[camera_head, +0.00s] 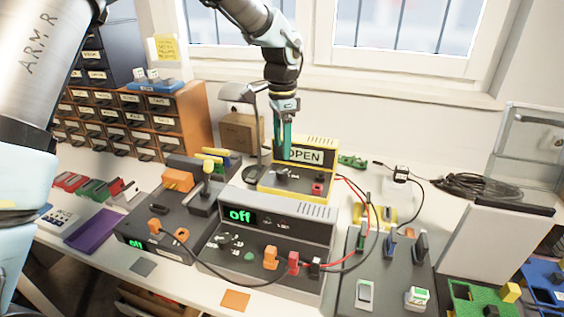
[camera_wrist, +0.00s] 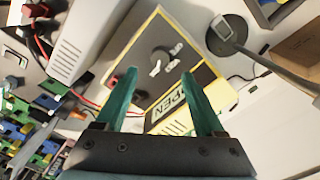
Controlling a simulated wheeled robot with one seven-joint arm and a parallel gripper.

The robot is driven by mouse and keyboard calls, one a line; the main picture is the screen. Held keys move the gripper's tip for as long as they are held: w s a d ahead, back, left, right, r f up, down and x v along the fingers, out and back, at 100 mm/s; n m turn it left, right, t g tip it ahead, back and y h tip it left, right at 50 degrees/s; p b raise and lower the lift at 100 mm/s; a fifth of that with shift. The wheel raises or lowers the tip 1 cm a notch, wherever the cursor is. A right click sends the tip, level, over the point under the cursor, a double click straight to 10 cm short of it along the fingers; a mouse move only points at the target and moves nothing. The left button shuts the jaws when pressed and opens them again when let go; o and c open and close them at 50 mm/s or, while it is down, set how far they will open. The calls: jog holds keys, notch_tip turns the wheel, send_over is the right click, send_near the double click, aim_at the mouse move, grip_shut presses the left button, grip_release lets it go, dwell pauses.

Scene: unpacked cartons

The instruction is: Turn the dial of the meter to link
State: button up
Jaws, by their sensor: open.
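The meter (camera_head: 326,150) is a yellow case with a dark grey front and a pale display reading "OPEN", on the bench below the window. Its dark dial (camera_head: 283,173) is at the left of the front; a red socket is at the right. In the wrist view the meter (camera_wrist: 206,76) appears upside down, with the dial (camera_wrist: 164,58) and light marks near it. The marks are too small to read. My gripper (camera_head: 282,156) is open and empty, pointing down over the meter. In the wrist view its teal fingers (camera_wrist: 160,76) are spread, and the dial shows between and beyond their tips.
A grey power supply (camera_head: 317,228) showing "off" stands in front of the meter, with red and black leads running to its right. A lamp base (camera_wrist: 226,35) stands beside the meter.

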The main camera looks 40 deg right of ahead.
jog(key=shift+r, duration=1.75)
